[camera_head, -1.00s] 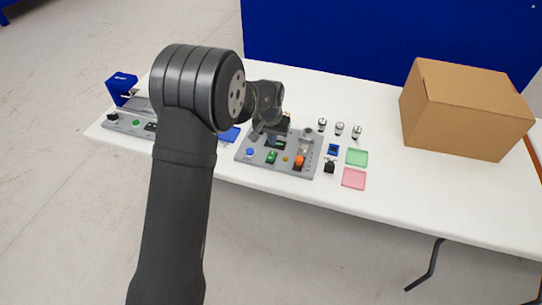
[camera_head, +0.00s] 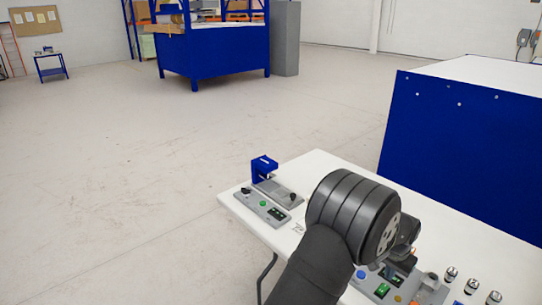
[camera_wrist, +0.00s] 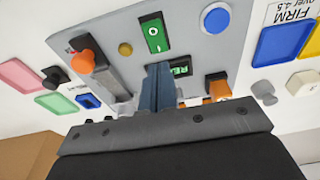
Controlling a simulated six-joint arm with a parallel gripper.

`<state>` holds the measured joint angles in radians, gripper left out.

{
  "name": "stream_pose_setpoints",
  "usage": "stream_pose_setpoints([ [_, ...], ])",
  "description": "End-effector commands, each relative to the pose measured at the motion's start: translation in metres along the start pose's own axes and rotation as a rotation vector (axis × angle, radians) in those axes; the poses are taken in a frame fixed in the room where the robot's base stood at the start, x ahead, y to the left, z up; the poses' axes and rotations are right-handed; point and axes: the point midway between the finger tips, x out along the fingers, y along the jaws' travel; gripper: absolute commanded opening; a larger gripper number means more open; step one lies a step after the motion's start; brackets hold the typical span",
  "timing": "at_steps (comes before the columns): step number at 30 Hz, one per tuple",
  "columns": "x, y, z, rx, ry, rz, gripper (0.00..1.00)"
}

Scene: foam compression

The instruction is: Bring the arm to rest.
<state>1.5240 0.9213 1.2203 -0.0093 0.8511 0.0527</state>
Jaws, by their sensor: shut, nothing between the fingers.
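My gripper (camera_wrist: 160,88) shows in the wrist view with its two blue-grey fingers together and nothing between them. It hangs over the grey control panel (camera_wrist: 205,48), and its tips overlap a small green-lit display (camera_wrist: 181,70). I cannot tell whether the tips touch the panel. In the head view my arm rises from the bottom and bends over the same panel (camera_head: 365,286) on the white table (camera_head: 325,168). The arm's large dark joint hides part of the table, and the fingertips are not clear there.
The panel carries a green rocker switch (camera_wrist: 153,34), an orange knob (camera_wrist: 86,60) and a blue button (camera_wrist: 215,18). Blue (camera_wrist: 284,43), pink (camera_wrist: 20,75) and green (camera_wrist: 53,103) trays lie beside it. A blue-clamped device (camera_head: 264,167) stands on the table's left end. Small metal cylinders (camera_head: 472,285) stand at right.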

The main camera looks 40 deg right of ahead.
Motion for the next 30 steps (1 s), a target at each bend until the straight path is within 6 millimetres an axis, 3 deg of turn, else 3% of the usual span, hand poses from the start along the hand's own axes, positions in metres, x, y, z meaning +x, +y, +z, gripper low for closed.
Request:
stream_pose_setpoints([
  [6,0.029,0.000,0.004,0.000,0.000,0.000,0.00],
  [11,0.038,0.000,0.006,0.000,0.000,0.000,0.00],
  [23,0.034,0.000,0.005,0.000,0.001,0.000,0.00],
  [30,0.004,0.000,0.000,0.000,0.005,0.000,0.00],
])
